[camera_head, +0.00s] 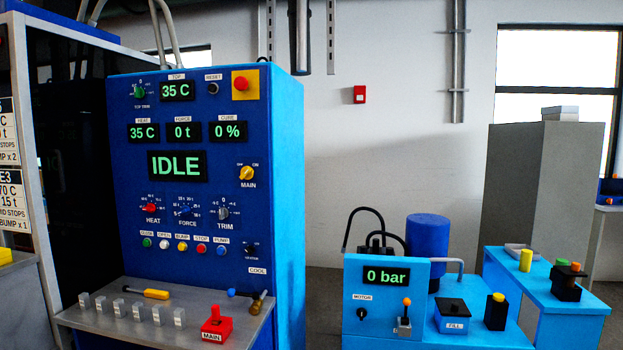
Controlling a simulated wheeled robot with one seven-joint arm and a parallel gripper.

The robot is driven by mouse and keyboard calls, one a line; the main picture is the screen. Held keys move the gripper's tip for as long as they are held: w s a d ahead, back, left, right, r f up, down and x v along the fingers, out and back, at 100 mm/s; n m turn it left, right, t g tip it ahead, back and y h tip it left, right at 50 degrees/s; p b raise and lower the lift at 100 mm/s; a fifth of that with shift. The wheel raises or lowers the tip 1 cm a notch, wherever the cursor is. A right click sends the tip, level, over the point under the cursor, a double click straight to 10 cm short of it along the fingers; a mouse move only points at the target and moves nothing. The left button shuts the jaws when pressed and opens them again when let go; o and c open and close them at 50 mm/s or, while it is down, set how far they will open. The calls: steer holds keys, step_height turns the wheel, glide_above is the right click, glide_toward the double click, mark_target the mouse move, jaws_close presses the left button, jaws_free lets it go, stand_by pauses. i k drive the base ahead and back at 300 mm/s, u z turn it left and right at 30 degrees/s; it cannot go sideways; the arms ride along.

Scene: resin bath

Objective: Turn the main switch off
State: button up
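A yellow rotary knob labelled MAIN (247,173) is on the right side of the blue control panel (130,250), with small OFF and ON marks above it. Its handle looks tilted towards the upper right, the ON side, but it is small. A red block with a lever, also labelled MAIN (216,326), stands on the grey shelf at the panel's foot. The large display (177,165) reads IDLE and the smaller displays are lit. My gripper is not in view.
The grey shelf (185,300) juts out below the panel and carries several grey blocks, a yellow-handled tool (157,294) and small levers. A blue pump unit (388,295) reading 0 bar stands to the right. The front of the knob is unobstructed.

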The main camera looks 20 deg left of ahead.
mark_target(247, 173)
steer(key=z, duration=0.6)
steer(key=k, duration=1)
steer(key=u, duration=1.85)
steer(key=i, duration=1)
